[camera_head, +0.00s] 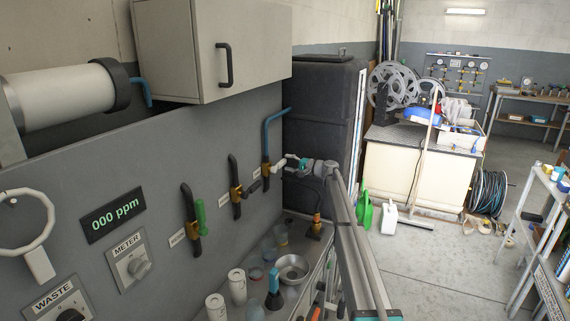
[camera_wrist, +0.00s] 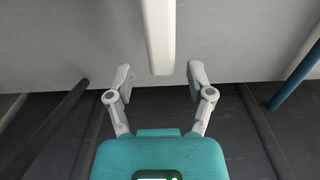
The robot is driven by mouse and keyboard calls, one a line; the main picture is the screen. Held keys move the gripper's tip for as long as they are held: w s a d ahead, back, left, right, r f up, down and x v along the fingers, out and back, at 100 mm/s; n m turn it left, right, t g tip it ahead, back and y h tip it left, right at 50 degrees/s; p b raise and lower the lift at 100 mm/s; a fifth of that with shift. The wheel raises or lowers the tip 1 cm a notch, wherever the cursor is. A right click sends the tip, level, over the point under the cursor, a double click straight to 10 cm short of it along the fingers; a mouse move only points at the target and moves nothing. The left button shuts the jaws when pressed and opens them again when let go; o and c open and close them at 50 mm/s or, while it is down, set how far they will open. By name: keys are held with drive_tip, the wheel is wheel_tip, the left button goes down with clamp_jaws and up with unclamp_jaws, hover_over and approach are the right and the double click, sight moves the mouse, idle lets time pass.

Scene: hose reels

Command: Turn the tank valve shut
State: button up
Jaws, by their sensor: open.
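Three brass valves sit on black and blue pipes along the grey wall panel. The far valve (camera_head: 266,176), on a blue pipe, is beside my gripper (camera_head: 291,163); its small label (camera_head: 254,173) is too small to read. In the wrist view my gripper (camera_wrist: 159,80) is open, with a pale bar-like handle (camera_wrist: 159,35) reaching down from the top, its end between the two fingers. Neither finger visibly touches it. I cannot tell for certain which valve is the tank valve.
The middle valve (camera_head: 237,194) and the near valve with a green handle (camera_head: 200,217) stand left of my arm. A metal bowl (camera_head: 292,269) and jars (camera_head: 237,286) stand on the bench below. A grey cabinet (camera_head: 205,45) hangs above.

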drive_tip(key=v, duration=0.9)
drive_tip(key=shift+s+d, duration=0.2)
drive_tip(key=shift+d, duration=0.1)
drive_tip(key=s+a+f+n+g+h, duration=0.15)
drive_tip(key=s+f, duration=0.25)
drive_tip(key=s, duration=0.6)
drive_tip(key=s+a+f+n+g+h, duration=0.1)
drive_tip(key=s+f+g+h, duration=0.2)
drive_tip(key=s, duration=0.7)
drive_tip(key=s+a+f+n+g+h, duration=0.1)
drive_tip(key=s+a+f+n+h, duration=0.15)
drive_tip(key=s+f, duration=0.5)
drive_tip(key=s+d+f+g+h, duration=0.1)
drive_tip(key=s+d+h, duration=0.2)
drive_tip(key=s, duration=0.7)
drive_tip(key=s+d+f+h, duration=0.1)
drive_tip(key=s+d+h, duration=0.2)
drive_tip(key=s, duration=0.7)
drive_tip(key=s+d+f+g+h, duration=0.1)
drive_tip(key=s+d+f+h, duration=0.1)
drive_tip(key=s, duration=0.8)
drive_tip(key=shift+d+n+g+h, duration=0.3)
drive_tip(key=shift+d+g+h, duration=0.05)
drive_tip(key=shift+d+h, duration=0.2)
